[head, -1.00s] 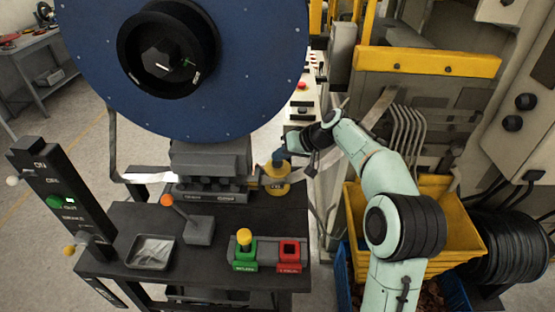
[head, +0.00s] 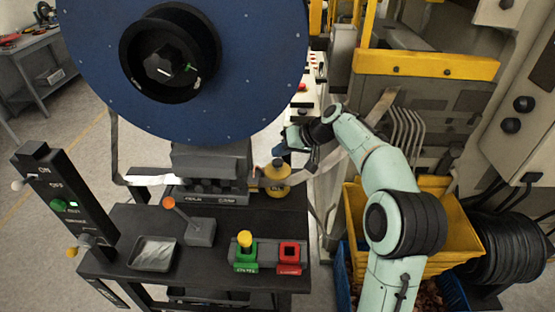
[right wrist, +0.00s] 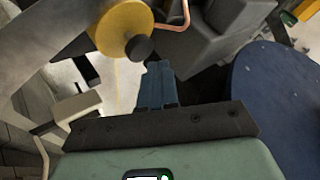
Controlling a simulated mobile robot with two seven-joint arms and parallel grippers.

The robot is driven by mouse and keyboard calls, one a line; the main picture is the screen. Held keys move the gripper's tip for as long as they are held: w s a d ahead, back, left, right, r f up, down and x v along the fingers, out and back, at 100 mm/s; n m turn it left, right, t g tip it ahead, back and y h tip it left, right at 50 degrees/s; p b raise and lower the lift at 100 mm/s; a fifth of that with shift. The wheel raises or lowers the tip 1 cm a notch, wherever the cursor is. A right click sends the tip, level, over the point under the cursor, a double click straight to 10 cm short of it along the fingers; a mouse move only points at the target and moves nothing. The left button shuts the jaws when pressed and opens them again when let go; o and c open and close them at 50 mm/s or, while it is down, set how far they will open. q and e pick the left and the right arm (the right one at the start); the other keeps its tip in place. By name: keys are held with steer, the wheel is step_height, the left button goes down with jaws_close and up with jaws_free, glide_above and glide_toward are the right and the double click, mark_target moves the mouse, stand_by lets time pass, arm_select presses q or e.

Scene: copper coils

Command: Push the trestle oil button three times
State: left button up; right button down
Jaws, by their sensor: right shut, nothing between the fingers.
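A yellow round oil fitting (head: 277,178) stands at the right rear of the dark trestle table (head: 130,215) in the head view. In the right wrist view the same yellow fitting (right wrist: 118,28) shows a black knob (right wrist: 139,47) at its end, which I take to be the oil button. My right gripper (head: 280,150) is just above the fitting, and its blue fingers (right wrist: 157,88) are shut and empty. In the right wrist view the fingertips are close to the knob; I cannot tell if they touch it. My left gripper is out of view.
A yellow-topped green button box (head: 245,255), a red box (head: 289,258), an orange-knobbed lever (head: 200,230) and a metal tray (head: 152,253) occupy the front. Yellow bins (head: 440,225) stand at right.

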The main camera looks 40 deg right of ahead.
mark_target(280, 161)
steer(key=shift+s+r, duration=0.1)
steer(key=shift+r, duration=0.05)
step_height(280, 161, up, 2)
steer(key=shift+r+p, duration=0.25)
steer(key=shift+p, duration=0.4)
steer(key=shift+w+r, duration=0.25)
steer(key=shift+r, duration=0.45)
steer(key=shift+s+r, duration=0.15)
steer(key=shift+r, duration=0.3)
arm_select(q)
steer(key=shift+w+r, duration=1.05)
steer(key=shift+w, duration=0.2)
arm_select(e)
steer(key=shift+s, duration=0.1)
